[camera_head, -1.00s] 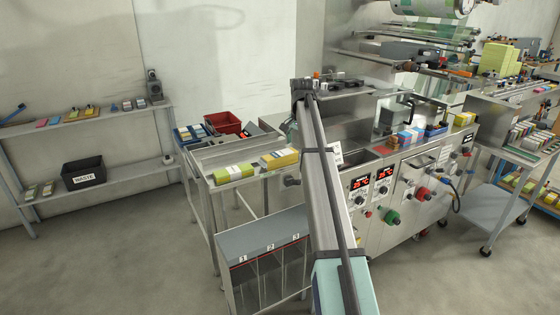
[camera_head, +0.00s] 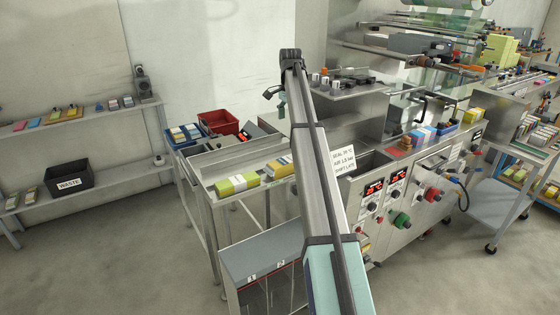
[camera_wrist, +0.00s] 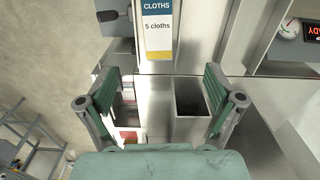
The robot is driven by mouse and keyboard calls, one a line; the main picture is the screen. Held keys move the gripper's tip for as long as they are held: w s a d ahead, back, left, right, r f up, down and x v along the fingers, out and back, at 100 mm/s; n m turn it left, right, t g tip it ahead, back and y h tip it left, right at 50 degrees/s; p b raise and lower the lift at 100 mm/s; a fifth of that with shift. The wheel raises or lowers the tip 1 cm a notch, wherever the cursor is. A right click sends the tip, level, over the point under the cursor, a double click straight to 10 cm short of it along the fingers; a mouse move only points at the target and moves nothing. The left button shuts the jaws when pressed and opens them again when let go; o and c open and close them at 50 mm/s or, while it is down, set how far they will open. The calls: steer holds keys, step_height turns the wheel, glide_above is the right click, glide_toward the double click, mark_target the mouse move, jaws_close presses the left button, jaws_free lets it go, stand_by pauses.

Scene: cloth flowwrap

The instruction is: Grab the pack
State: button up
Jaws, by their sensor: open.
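In the wrist view, a flat pack (camera_wrist: 158,28) with a blue, white and yellow label reading "CLOTHS, 5 cloths" lies at the top middle on a metal surface. My gripper (camera_wrist: 160,104) has its green fingers wide apart, with nothing between them. The pack is ahead of the fingers and not between them. In the head view, a green-yellow pack (camera_head: 237,184) and a yellow and white pack (camera_head: 279,168) lie on the metal side table (camera_head: 205,170). My gripper (camera_head: 280,104) is small there, partly hidden by my arm, above and behind these packs.
A red bin (camera_head: 218,122) and a blue tray (camera_head: 180,137) stand at the table's back. The wrapping machine (camera_head: 415,195) fills the right side. A numbered metal rack (camera_head: 262,258) stands in front. A black waste bin (camera_head: 69,178) sits on the left shelf.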

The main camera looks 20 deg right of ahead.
steer(key=p, duration=0.4)
glide_toward(290, 159)
steer(key=f, duration=0.5)
steer(key=shift+w+a+f, duration=0.1)
steer(key=shift+w+f, duration=0.05)
steer(key=shift+w, duration=0.2)
steer(key=shift+s+f+p, duration=0.2)
steer(key=shift+f+p, duration=0.1)
steer(key=shift+f, duration=0.45)
steer(key=shift+f+p, duration=0.65)
steer(key=shift+f, duration=1.2)
steer(key=c, duration=1.2)
